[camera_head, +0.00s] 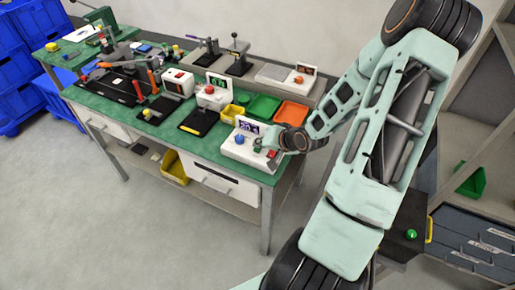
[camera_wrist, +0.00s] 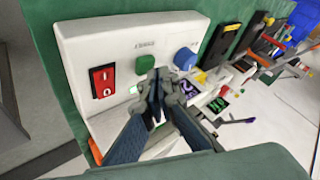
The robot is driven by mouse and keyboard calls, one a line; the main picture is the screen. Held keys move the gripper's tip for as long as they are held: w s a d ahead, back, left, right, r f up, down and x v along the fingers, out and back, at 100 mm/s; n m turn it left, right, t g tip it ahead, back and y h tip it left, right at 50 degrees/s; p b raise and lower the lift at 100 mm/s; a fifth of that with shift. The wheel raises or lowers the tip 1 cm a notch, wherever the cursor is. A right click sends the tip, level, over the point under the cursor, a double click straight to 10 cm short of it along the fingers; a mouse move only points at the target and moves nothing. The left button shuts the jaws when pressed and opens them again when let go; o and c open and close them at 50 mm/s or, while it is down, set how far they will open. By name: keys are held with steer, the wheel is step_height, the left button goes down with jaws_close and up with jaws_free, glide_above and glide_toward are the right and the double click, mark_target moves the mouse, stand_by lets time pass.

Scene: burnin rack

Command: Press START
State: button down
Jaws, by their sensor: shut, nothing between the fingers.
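A white control box (camera_head: 243,154) stands at the near right end of the green bench; its panel (camera_wrist: 85,48) fills the left of the wrist view. On it are a red rocker switch (camera_wrist: 103,82), a green button (camera_wrist: 145,64) under a small label too blurred to read, and a blue knob (camera_wrist: 185,59). The blue knob also shows in the head view (camera_head: 240,140). My gripper (camera_wrist: 154,84) is shut and empty, its tips right at the green button and covering its lower part. I cannot tell whether they touch it. A small green glow (camera_wrist: 133,90) shows beside the tips.
A small display (camera_head: 247,126) is on the box. Orange (camera_head: 291,113) and green (camera_head: 263,106) trays lie behind it. Other devices and tools crowd the bench (camera_head: 130,112) to the left. Open floor (camera_head: 110,220) lies in front.

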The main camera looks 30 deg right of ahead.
mark_target(259, 149)
steer(key=shift+f+b, duration=0.4)
steer(key=shift+f, duration=0.15)
stand_by(0.4)
stand_by(0.4)
steer(key=shift+r+p, duration=0.95)
steer(key=shift+p, duration=0.1)
step_height(259, 149, up, 5)
steer(key=p, duration=0.5)
steer(key=shift+r, duration=0.1)
